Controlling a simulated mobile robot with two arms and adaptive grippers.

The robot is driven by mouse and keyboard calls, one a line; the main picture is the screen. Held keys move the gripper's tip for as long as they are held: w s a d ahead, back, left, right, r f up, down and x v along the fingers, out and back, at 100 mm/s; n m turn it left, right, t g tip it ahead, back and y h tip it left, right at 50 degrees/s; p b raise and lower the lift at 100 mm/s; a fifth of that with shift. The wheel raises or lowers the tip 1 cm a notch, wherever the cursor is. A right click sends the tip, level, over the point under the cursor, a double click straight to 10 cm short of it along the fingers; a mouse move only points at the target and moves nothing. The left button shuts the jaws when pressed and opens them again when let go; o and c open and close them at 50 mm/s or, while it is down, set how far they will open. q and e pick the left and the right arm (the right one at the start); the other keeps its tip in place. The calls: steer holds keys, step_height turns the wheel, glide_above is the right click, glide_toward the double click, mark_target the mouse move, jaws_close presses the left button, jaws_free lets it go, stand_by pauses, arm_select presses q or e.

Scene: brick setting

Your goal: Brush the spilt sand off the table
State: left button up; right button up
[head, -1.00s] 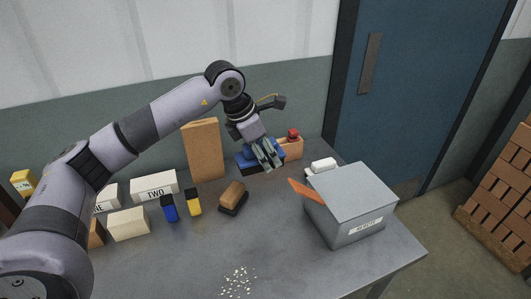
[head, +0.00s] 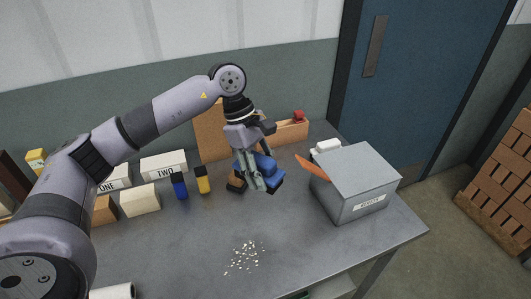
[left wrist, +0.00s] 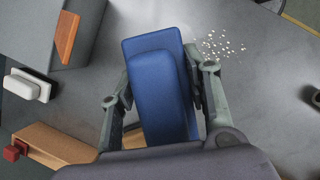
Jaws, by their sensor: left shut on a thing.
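The spilt sand (head: 245,258) is a patch of pale grains on the grey table, near the front. It also shows in the left wrist view (left wrist: 222,46), upper right. My left gripper (head: 258,184) is shut on a blue brush-like block (head: 268,165) with a dark underside. The block also fills the middle of the left wrist view (left wrist: 158,85), between the fingers. Gripper and block are behind the sand, apart from it. A brown block with a dark base (head: 235,181) is partly hidden behind them. My right gripper is not in view.
Table around the sand is clear.

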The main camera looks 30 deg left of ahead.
arm_select(q)
steer(key=s+d+f+m+g+y, duration=0.2)
steer(key=s+m, duration=0.3)
steer(key=m, duration=0.3)
steer(key=s+d+f+m+g+y, duration=0.1)
steer(key=s+d+f+m+y, duration=0.1)
steer(key=s+m, duration=0.4)
steer(key=m, duration=0.2)
steer(key=shift+s+d+m+g+y, duration=0.3)
steer(key=shift+d+g, duration=0.05)
steer(key=shift+g, duration=0.05)
steer(key=shift+a, duration=0.1)
